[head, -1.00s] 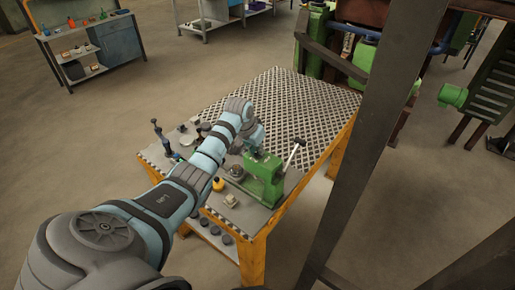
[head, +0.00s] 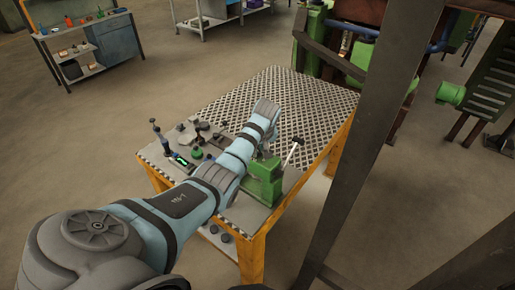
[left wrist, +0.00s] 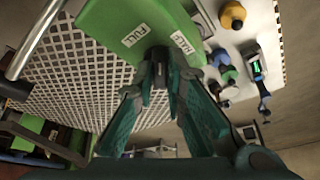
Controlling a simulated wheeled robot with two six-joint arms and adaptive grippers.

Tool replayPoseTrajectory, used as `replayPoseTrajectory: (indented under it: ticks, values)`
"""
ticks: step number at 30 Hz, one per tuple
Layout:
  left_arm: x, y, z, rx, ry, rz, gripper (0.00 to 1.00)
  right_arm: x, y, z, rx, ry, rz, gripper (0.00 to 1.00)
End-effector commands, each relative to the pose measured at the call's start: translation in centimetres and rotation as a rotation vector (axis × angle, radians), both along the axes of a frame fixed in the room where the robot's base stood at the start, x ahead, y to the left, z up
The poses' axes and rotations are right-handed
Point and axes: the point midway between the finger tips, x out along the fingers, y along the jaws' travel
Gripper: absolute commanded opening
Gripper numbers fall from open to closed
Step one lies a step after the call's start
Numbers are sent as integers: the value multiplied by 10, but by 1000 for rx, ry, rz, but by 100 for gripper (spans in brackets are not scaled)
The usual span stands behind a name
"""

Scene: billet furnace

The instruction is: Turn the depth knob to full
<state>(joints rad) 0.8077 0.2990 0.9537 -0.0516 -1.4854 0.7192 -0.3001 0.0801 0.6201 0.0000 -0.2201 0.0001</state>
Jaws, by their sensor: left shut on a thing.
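The green machine (head: 265,183) stands at the near end of the workbench. In the left wrist view its green body (left wrist: 115,22) carries two white labels: one reads FULL (left wrist: 135,35), and the other (left wrist: 182,42) is too small to read surely. The dark depth knob (left wrist: 157,54) sits just below and between these labels. My left gripper (left wrist: 160,80) is shut on the knob, its two teal fingers on either side. Any pointer mark on the knob is hidden. In the head view my left arm covers the gripper and knob. My right gripper is not in view.
The workbench (head: 305,105) has a mesh top, clear at its far end. Small tools and a device with a green display (head: 182,160) lie at its left end. A lever (head: 291,152) rises from the machine. A dark steel post (head: 370,130) stands at the right.

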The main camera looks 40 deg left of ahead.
Motion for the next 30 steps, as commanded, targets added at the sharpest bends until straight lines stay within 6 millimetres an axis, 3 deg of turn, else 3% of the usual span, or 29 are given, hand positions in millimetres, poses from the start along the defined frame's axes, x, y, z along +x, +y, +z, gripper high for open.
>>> replayPoseTrajectory:
  ticks: [8,18,24,30]
  values:
    - [4,-1,-1,1,-4,256,0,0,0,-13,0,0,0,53]
    - [7,-1,-5,1,-10,533,0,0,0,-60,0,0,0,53]
    - [7,-1,-4,1,-8,634,0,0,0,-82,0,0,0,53]
    - [7,-1,-1,1,-6,685,0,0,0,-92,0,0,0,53]
